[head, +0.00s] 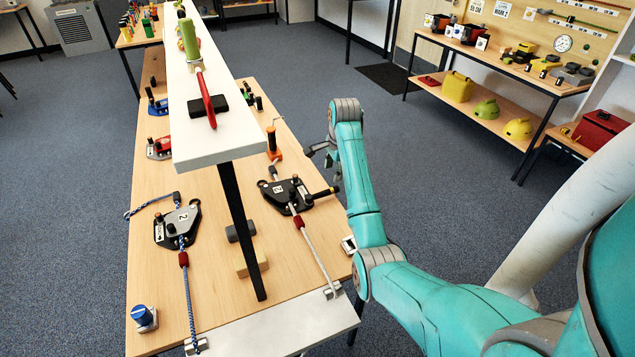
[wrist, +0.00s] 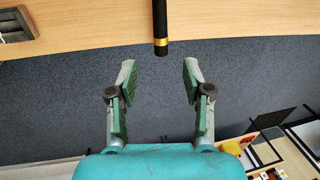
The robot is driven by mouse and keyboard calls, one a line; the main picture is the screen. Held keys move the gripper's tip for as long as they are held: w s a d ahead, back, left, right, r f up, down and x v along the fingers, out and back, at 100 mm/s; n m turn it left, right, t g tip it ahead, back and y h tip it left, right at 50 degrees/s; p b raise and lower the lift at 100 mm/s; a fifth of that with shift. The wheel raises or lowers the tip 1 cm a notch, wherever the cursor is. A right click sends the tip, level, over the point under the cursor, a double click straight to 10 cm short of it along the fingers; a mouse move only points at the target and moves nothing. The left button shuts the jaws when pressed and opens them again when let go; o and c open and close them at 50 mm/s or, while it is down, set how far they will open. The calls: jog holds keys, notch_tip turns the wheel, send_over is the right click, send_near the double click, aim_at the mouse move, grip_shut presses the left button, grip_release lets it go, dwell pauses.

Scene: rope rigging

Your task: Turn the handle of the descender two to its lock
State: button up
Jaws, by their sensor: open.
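A black descender (head: 284,192) sits on the right of the wooden table, with a white rope through it and a small white number label that I cannot read surely. Its black handle (head: 322,194) points right toward the table edge; in the wrist view the handle (wrist: 160,25) shows a brass ring near its tip. A grey descender (head: 178,226) with a blue rope and a label that looks like 2 lies to the left. My gripper (head: 326,153) is open and empty beyond the handle's side. In the wrist view its fingers (wrist: 158,78) stand apart, with the handle tip ahead, between their lines.
A white raised beam (head: 202,140) on a black post (head: 240,225) runs between the two descenders. An orange-based upright piece (head: 273,145) stands behind the black one. A blue knob (head: 143,316) is at the front left. Open floor lies right of the table.

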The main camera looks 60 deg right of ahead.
aim_at(329, 190)
jog(key=f, duration=0.3)
jog(key=w+f, duration=0.1)
jog(key=f, duration=0.3)
jog(key=w+d+f, duration=0.1)
jog(key=f, duration=0.2)
jog(key=shift+f, duration=0.3)
grip_shut()
